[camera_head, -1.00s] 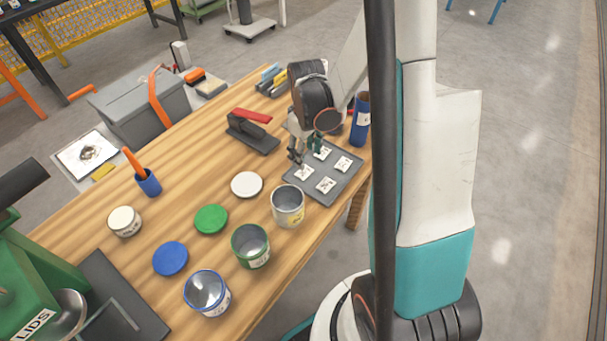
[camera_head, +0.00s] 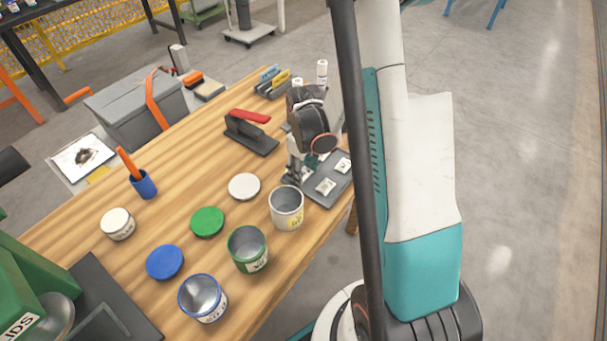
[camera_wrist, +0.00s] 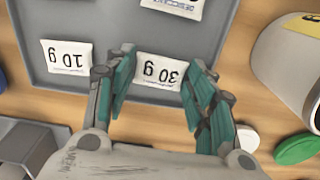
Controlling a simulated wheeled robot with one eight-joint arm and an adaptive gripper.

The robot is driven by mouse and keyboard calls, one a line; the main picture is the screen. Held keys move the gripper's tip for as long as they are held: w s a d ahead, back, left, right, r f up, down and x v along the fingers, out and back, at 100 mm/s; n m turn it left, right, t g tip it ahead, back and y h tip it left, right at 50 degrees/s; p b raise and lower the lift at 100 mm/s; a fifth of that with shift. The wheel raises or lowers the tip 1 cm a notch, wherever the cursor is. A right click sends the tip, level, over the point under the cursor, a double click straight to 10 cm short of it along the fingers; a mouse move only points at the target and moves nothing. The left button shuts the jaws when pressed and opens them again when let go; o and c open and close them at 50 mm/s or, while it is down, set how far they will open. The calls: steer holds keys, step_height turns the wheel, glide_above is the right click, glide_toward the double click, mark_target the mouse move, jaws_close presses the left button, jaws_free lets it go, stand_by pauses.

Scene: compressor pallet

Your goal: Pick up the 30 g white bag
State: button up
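The 30 g white bag (camera_wrist: 159,71) lies on a grey tray (camera_wrist: 110,28) in the wrist view, its label upside down. My gripper (camera_wrist: 155,95) is open, with one teal-padded finger on each side of the bag's near part. I cannot tell if the fingers touch it. In the head view my gripper (camera_head: 293,178) is over the left part of the tray (camera_head: 318,198) and hides this bag. A 10 g bag (camera_wrist: 67,57) lies to the left in the wrist view, and a bag marked desiccant (camera_wrist: 175,7) shows at the top.
A grey can (camera_head: 286,208) stands close beside the tray; it also shows at the right of the wrist view (camera_wrist: 290,65). Green (camera_head: 248,250) and blue-rimmed (camera_head: 203,298) cans stand nearer. A red-handled tool (camera_head: 250,130) is behind. Lids lie on the wooden table.

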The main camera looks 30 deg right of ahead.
steer(key=c, duration=0.3)
steer(key=shift+c, duration=0.2)
